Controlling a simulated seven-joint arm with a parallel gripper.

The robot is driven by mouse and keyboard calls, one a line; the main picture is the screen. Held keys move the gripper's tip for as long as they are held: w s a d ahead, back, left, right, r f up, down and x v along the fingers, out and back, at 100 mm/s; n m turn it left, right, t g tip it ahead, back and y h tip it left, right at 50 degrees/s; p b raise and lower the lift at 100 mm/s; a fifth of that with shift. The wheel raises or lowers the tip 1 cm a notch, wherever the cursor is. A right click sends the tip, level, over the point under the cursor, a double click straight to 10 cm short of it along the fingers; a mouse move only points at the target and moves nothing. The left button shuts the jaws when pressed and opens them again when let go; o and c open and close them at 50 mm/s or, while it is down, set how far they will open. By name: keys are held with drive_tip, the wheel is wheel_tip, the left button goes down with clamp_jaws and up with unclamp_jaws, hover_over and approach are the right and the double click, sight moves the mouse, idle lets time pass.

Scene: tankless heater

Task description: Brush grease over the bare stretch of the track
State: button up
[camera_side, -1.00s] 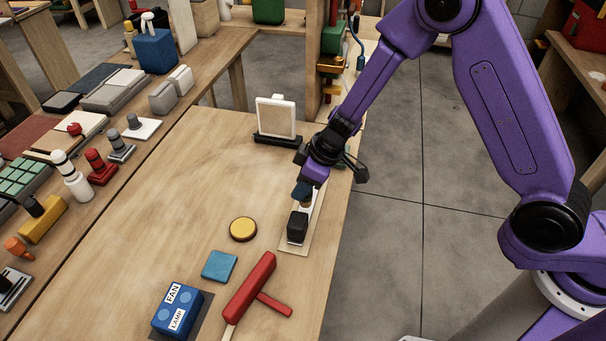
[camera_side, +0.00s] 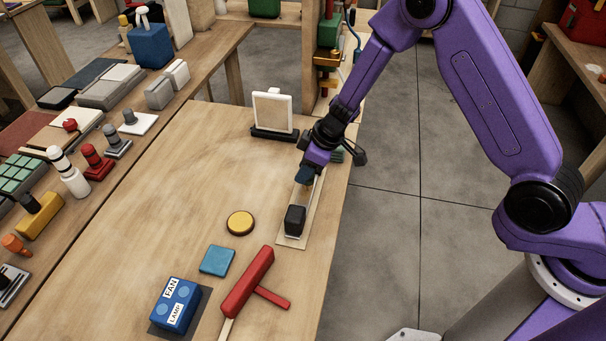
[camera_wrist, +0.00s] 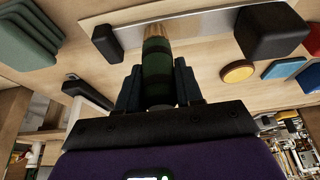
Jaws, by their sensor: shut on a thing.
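My gripper (camera_side: 307,178) is shut on a brush (camera_wrist: 157,62) with a dark green handle and a brass-coloured end. In the wrist view my two fingers (camera_wrist: 158,88) clasp the handle from both sides. The brush's far end overlaps the near edge of the track (camera_wrist: 205,18), a pale metal strip on a light board (camera_side: 290,242). I cannot tell whether the bristles touch it. A black block (camera_side: 295,219) sits on the track toward its near end in the side view; my gripper is beyond it. Grease cannot be made out.
A yellow disc (camera_side: 240,222), a blue square (camera_side: 217,260), a red T-shaped tool (camera_side: 250,284) and a blue FAN/LAMP box (camera_side: 176,304) lie nearby. A framed white panel (camera_side: 272,112) stands behind. A green ribbed thing (camera_wrist: 32,30) is beside the track. The table's right edge is close.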

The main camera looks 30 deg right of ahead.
drive_tip(key=shift+w+d, duration=1.95)
drive_tip(key=shift+s+a, duration=3.85)
wheel_tip(320, 180, up, 8)
